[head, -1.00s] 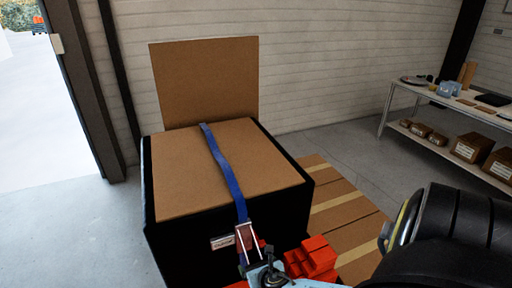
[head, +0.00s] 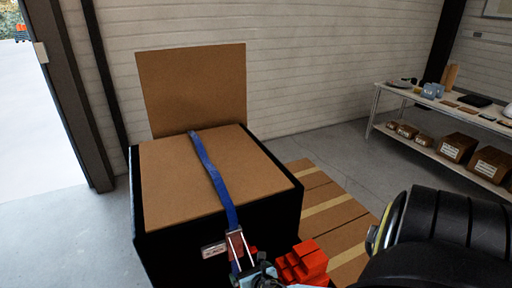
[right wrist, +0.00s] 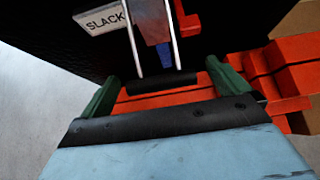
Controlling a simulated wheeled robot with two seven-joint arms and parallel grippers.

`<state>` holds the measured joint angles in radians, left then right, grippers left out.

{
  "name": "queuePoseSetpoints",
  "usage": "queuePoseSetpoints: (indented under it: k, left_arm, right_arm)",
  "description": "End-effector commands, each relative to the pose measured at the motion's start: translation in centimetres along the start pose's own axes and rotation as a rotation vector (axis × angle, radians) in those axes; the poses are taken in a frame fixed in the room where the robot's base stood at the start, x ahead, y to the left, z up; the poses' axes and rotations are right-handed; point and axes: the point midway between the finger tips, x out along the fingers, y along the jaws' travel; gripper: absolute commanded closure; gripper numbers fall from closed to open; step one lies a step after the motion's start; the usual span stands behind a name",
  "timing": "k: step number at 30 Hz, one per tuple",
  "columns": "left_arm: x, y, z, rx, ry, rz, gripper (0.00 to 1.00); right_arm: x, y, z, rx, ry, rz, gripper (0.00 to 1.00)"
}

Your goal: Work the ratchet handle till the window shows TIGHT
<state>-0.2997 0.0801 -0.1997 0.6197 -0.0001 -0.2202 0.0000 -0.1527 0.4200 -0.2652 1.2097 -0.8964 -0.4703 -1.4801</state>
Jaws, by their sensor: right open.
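A blue strap (head: 213,175) runs over the cardboard lid (head: 195,180) of a black box (head: 190,255). It ends at the ratchet (head: 236,243) on the box's front face. The small white window reads SLACK in the right wrist view (right wrist: 104,18); its text is too small in the head view (head: 214,249). The ratchet handle has two metal side bars and a black grip (right wrist: 162,83). My right gripper (right wrist: 169,90) is open, its green fingertips on either side of the grip; contact is unclear. My left gripper is out of view.
Red blocks (head: 303,262) stand close to the right of the ratchet. A brown board (head: 192,88) stands upright behind the box. A pallet-like surface (head: 325,205) lies right of the box. A shelf table (head: 440,105) with cartons stands at the far right.

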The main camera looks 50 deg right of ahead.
Motion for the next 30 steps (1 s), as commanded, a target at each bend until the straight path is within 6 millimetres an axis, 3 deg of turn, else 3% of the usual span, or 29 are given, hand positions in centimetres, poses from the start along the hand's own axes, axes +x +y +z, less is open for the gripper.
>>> queuePoseSetpoints:
  k: [16, 22, 30]
  left_arm:
    - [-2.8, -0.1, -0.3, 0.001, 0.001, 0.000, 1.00]
    - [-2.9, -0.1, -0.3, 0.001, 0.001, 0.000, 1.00]
    - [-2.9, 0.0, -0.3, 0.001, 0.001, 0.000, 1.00]
  right_arm:
    - [-10.6, -0.1, 0.1, -0.002, -0.001, 0.001, 0.00]
    - [-12.4, -0.1, 0.1, -0.001, -0.002, 0.000, 0.00]
    - [-12.6, -0.1, 0.1, -0.001, -0.003, -0.001, 0.00]
